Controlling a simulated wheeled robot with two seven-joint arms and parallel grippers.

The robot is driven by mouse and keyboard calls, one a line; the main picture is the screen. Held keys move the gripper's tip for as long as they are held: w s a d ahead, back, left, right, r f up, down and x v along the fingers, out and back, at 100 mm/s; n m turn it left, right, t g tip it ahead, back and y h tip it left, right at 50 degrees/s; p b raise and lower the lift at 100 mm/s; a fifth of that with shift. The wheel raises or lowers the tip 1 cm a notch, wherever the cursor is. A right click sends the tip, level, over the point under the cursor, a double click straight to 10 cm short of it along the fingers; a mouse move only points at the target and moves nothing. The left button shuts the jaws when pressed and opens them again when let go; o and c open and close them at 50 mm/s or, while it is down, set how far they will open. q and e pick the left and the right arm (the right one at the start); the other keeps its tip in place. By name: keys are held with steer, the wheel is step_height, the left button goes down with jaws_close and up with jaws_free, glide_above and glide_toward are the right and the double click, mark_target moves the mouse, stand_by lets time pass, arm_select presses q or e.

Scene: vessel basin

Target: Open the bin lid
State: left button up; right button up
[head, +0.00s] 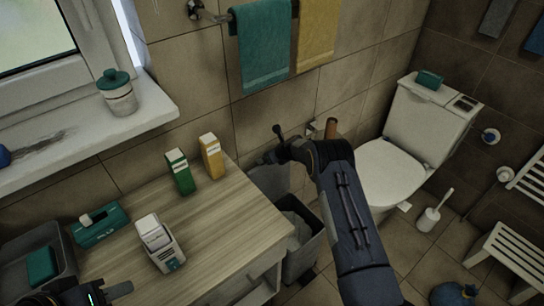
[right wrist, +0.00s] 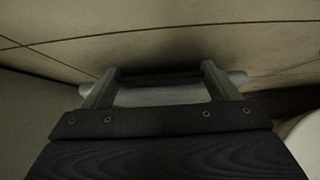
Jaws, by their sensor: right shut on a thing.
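The grey bin (head: 305,250) stands on the floor beside the wooden cabinet, against the tiled wall. Its top is open and a pale liner shows inside. The grey bin lid (head: 270,180) stands raised at the back of the bin, near the wall, partly behind my right arm. My right gripper (right wrist: 160,76) is shut on a pale grey edge, which I take to be the lid; in the head view its fingers are mostly hidden at the lid's upper edge. My left gripper (head: 112,291) is at the bottom left over the cabinet, partly cut off; its opening is unclear.
The cabinet top (head: 225,230) holds a green box (head: 178,172), a yellow box (head: 211,157), a white device (head: 158,243) and a teal item (head: 100,224). Towels (head: 263,50) hang above the bin. A toilet (head: 395,165) stands to the right, with a brush (head: 432,215) beside it.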

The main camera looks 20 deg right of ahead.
steer(key=shift+w+r, duration=0.2)
steer(key=shift+r, duration=0.1)
steer(key=o, duration=1.1)
steer(key=shift+o, duration=1)
steer(key=shift+s+f, duration=0.1)
steer(key=v, duration=0.7)
steer(key=shift+s+r+b, duration=0.3)
steer(key=shift+b, duration=0.15)
